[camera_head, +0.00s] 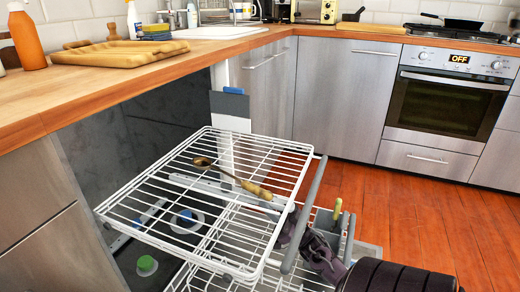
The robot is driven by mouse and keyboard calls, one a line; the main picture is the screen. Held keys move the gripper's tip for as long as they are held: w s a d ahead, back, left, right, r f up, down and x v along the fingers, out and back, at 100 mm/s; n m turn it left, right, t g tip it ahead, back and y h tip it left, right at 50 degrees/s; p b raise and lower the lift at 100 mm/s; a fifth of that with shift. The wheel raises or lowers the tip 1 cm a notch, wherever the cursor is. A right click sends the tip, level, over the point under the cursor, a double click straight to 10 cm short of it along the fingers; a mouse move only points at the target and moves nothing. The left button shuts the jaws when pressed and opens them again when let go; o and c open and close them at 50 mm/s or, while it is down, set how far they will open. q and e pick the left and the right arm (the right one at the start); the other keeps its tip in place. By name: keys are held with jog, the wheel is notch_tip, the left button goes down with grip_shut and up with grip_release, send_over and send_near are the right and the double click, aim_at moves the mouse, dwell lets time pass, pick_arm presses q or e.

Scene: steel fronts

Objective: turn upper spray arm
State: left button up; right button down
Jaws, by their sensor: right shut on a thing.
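The upper spray arm (205,185) is a pale grey bar seen through the wires beneath the white upper rack (165,240), which is pulled out of the dishwasher. My right gripper (288,226) is dark and reaches in from the lower right, past the rack's grey front handle (309,205). Its fingers are at the spray arm's right end, below the rack, and are shut on it. The rack wires and handle partly hide the fingertips and the contact. My left gripper is not in view.
A ladle (230,178) with a wooden handle lies on the upper rack. The lower rack (215,278) is also out, with a grey cutlery basket (330,224) at its right. A wooden counter (90,88) runs along the left. The red floor (420,225) at right is clear.

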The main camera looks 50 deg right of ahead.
jog(key=shift+d, duration=0.15)
jog(key=c, duration=1.1)
grip_release()
